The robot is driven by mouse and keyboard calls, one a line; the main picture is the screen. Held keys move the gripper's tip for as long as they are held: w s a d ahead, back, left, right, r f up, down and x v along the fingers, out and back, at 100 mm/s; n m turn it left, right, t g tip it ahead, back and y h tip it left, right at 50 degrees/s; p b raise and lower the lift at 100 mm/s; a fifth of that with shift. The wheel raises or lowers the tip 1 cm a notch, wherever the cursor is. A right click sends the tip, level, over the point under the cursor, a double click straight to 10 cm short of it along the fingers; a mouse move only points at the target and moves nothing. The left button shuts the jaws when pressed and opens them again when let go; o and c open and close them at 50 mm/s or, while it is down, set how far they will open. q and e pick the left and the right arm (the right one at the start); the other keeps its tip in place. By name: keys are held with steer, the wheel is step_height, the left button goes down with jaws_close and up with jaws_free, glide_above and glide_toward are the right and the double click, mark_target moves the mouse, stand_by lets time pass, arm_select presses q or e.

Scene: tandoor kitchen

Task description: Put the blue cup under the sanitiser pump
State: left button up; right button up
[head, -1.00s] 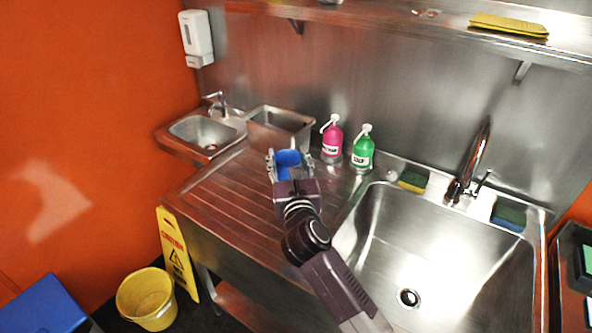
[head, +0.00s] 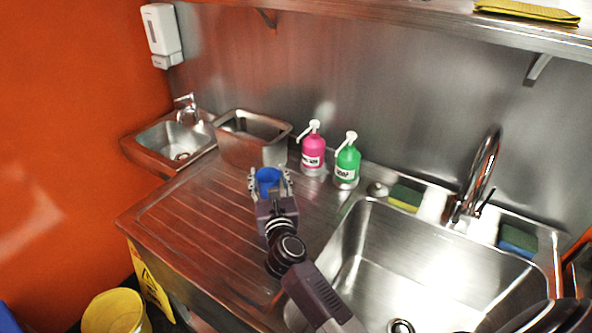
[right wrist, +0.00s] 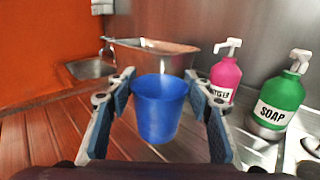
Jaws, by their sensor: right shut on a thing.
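The blue cup (head: 268,180) is upright between the fingers of my right gripper (head: 270,183), over the ribbed drainboard. In the right wrist view the cup (right wrist: 158,108) stands between the two finger pads (right wrist: 164,112), and its mouth faces up. I cannot tell how far its base is from the board. The pink sanitiser pump bottle (head: 313,152) stands behind and to the right of the cup, apart from it. Its partly hidden label shows in the right wrist view (right wrist: 224,78). Its white spout points left and towards me. My left gripper is not in view.
A green soap pump bottle (head: 347,163) stands right of the pink one. A metal tub (head: 252,154) is behind the cup, by a small hand basin (head: 160,143). The large sink (head: 400,260) lies right. The left drainboard (head: 190,220) is clear.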

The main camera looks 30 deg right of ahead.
steer(key=w+d+b, duration=0.2)
steer(key=w+d, duration=0.5)
steer(key=d, duration=0.5)
step_height(320, 180, down, 7)
steer(key=b, duration=0.8)
steer(key=shift+w+d+f, duration=0.1)
steer(key=shift+w+d+b, duration=0.1)
steer(key=shift+d+b, duration=0.05)
steer(key=shift+b, duration=0.25)
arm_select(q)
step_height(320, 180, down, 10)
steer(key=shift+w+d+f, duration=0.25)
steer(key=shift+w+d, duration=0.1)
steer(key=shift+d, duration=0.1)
